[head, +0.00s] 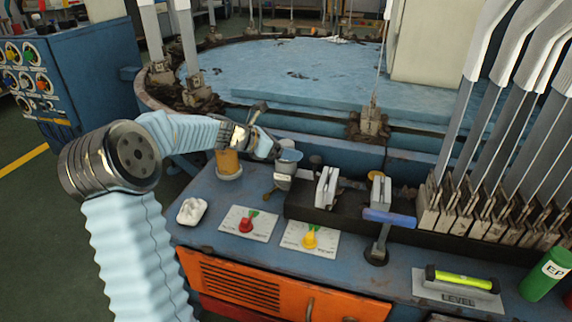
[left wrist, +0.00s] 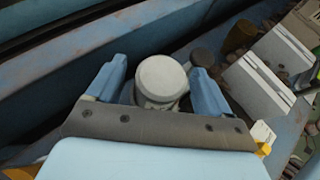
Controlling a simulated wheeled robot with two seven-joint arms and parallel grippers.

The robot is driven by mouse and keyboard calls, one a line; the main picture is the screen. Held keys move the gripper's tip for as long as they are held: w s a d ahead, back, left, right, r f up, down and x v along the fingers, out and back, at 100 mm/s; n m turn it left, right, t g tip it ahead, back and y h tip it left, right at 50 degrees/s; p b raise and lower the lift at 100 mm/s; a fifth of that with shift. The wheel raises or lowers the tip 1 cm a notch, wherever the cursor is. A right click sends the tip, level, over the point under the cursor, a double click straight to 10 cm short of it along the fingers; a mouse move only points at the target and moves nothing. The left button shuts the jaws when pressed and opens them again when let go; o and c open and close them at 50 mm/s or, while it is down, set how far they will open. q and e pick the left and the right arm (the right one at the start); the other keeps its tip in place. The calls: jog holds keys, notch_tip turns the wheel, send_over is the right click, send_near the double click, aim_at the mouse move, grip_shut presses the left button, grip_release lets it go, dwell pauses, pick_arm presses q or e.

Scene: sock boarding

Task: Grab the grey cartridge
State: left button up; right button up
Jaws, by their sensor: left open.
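The grey cartridge (head: 283,181), a grey cylinder with a pale label, stands on the blue bench behind the red and yellow knobs. Its pale round top (left wrist: 160,76) shows in the left wrist view between the two blue fingers. My left gripper (head: 274,149) is open just above and around the cartridge's upper part, with a finger on either side. I cannot tell whether either finger touches it. Its lower part is hidden in the wrist view. My right gripper is in neither view.
An orange cylinder (head: 229,164) stands left of the cartridge. A small dark cylinder (left wrist: 201,57) is close to the right finger. Pale blocks (head: 327,187) sit in a dark rack to the right. A white lump (head: 192,211) and a red knob (head: 246,225) are nearer the front.

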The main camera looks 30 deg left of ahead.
pick_arm(q)
jog(key=shift+w, duration=0.1)
jog(key=shift+c, duration=0.3)
jog(key=c, duration=1.3)
